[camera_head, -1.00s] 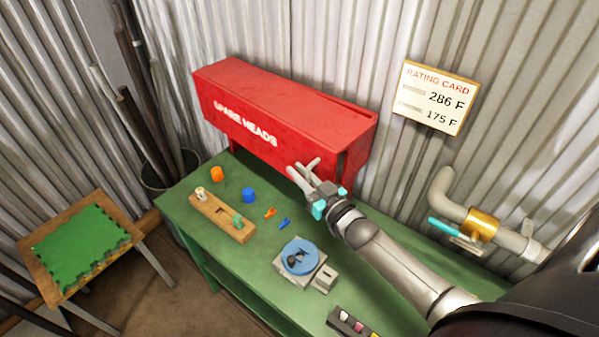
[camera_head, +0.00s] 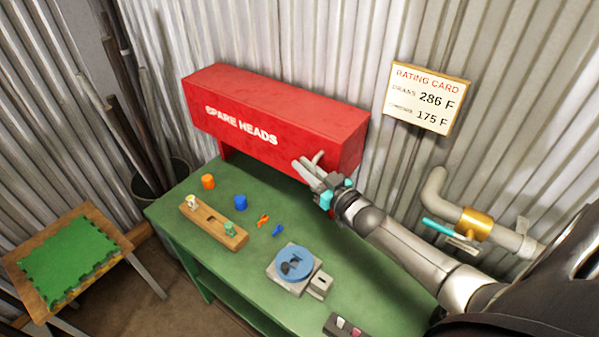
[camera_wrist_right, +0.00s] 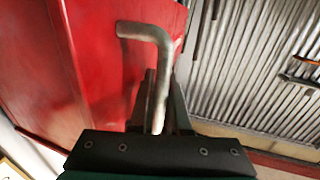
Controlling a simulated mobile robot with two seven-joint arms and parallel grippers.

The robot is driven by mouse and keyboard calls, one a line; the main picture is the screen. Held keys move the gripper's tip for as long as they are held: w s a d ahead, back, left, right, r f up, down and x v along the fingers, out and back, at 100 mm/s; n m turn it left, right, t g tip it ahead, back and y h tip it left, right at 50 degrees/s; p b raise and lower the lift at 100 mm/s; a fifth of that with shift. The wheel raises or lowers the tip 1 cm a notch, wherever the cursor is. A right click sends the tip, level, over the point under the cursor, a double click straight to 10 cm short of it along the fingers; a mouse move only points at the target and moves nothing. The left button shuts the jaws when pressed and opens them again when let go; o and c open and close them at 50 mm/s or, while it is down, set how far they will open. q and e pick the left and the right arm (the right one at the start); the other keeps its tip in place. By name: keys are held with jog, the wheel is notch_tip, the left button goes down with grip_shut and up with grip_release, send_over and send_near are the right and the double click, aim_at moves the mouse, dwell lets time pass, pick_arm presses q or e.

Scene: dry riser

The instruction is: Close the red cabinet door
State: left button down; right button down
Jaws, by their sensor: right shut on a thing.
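The red cabinet (camera_head: 275,92) stands at the back of the green bench, with its door (camera_head: 215,122) lettered SPARE HEADS facing the front. A dark gap shows under the lettered panel; I cannot tell the door's exact angle. My right gripper (camera_head: 309,166) is at the lower right of the door, shut on its grey handle. In the right wrist view, the bent handle (camera_wrist_right: 150,32) runs from the red surface down between the fingers, which partly hide it. My left gripper is not in view.
The green bench (camera_head: 215,262) carries a wooden block (camera_head: 213,222), orange and blue pieces, and a blue disc on a grey base (camera_head: 295,262). A pipe with a brass fitting (camera_head: 474,223) is at the right. A small table (camera_head: 112,237) stands left.

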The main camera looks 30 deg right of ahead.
jog(key=shift+d, duration=0.25)
jog(key=c, duration=1.2)
grip_release()
jog(key=shift+o, duration=0.2)
jog(key=s+d, duration=0.1)
jog(key=s, duration=1.4)
jog(key=shift+s+d, duration=0.1)
